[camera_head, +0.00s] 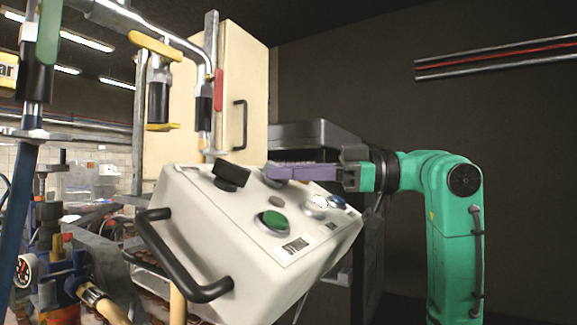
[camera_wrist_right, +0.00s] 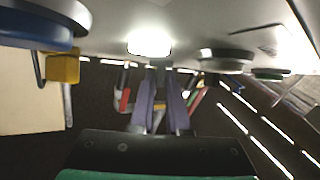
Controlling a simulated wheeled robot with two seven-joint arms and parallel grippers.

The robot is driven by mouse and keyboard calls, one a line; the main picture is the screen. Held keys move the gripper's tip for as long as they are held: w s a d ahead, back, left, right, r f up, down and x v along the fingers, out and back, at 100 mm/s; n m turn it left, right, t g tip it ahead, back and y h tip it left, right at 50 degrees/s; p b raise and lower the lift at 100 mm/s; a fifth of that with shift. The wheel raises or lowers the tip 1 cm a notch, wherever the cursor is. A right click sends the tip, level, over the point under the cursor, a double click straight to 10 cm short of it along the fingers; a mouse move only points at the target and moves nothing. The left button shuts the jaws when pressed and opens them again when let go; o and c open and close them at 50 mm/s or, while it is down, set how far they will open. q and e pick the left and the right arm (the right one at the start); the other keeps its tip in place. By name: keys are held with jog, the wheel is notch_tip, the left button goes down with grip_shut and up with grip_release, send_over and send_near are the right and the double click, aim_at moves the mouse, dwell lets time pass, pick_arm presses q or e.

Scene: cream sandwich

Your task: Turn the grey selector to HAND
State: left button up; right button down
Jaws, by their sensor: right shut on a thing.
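The control box (camera_head: 215,235) is cream, with a sloped panel on top. My right gripper (camera_head: 272,171) reaches in from the right, its purple fingers low over the far part of the panel. It is shut on the grey selector, which the fingers mostly hide. In the right wrist view the fingertips (camera_wrist_right: 158,70) come close together just under the panel face. The selector's pointer and the HAND mark cannot be read. My left gripper is not in view.
The panel also bears a green button (camera_head: 272,221), a white lit lamp (camera_head: 316,205), a blue button (camera_head: 338,201) and a black knob (camera_head: 231,175). A black handle (camera_head: 185,284) juts from the box's front. Pipes with valves stand at the left.

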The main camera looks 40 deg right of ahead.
jog(key=shift+a+f, duration=0.1)
jog(key=shift+f, duration=0.1)
dwell(0.3)
jog(key=c, duration=1.1)
grip_release()
jog(key=shift+c, duration=0.2)
jog(key=shift+o, duration=1.2)
jog(key=shift+s+r, duration=0.1)
jog(key=shift+s, duration=0.05)
jog(key=shift+w, duration=0.3)
jog(key=shift+s+d, duration=0.3)
jog(key=shift+d, duration=0.1)
jog(key=v, duration=1.3)
jog(key=shift+s+d+b, duration=0.2)
jog(key=shift+d+b, duration=0.15)
jog(key=shift+d, duration=0.05)
